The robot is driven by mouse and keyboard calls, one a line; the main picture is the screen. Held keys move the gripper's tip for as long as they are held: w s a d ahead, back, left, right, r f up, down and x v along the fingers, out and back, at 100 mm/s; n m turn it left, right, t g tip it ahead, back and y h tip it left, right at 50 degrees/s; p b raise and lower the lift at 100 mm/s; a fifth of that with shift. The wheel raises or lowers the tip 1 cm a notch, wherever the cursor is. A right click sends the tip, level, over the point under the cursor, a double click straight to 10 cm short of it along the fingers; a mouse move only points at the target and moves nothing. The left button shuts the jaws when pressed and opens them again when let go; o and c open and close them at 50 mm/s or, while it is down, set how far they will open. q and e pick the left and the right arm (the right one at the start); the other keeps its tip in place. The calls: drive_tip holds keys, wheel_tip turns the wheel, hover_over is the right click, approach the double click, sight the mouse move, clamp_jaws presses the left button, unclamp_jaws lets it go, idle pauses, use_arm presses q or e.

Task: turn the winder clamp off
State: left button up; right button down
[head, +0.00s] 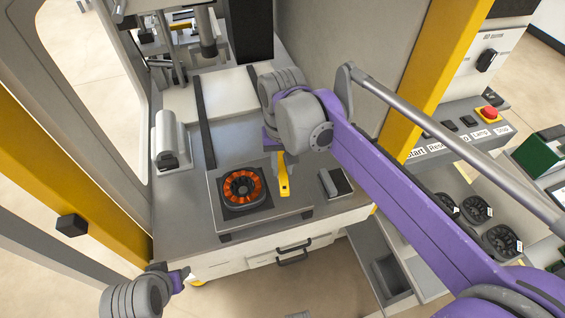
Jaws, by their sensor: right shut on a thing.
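The winder fixture is a grey plate (225,197) on the machine's table, with a black stator wound in orange copper (242,188) lying on it. Just right of the stator a yellow clamp lever (284,186) stands up from the plate. My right gripper (283,160) comes down from above and is shut on the upper part of the lever; the wrist hides much of the fingers. My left gripper (180,278) is low at the left, in front of the table and away from the clamp; its fingers are too small to read.
A grey cylindrical unit (171,140) stands left of the plate, and a small dark block (335,182) sits to its right. Yellow posts (432,70) frame the opening. A control panel with a red button (488,113) and several more stators (502,241) are at the right.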

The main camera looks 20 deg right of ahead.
sight(283, 170)
drive_tip(key=shift+n, duration=1.1)
drive_tip(key=c, duration=0.7)
unclamp_jaws()
wheel_tip(283, 170, up, 11)
drive_tip(key=shift+f+p, duration=0.1)
drive_tip(key=shift+p, duration=0.55)
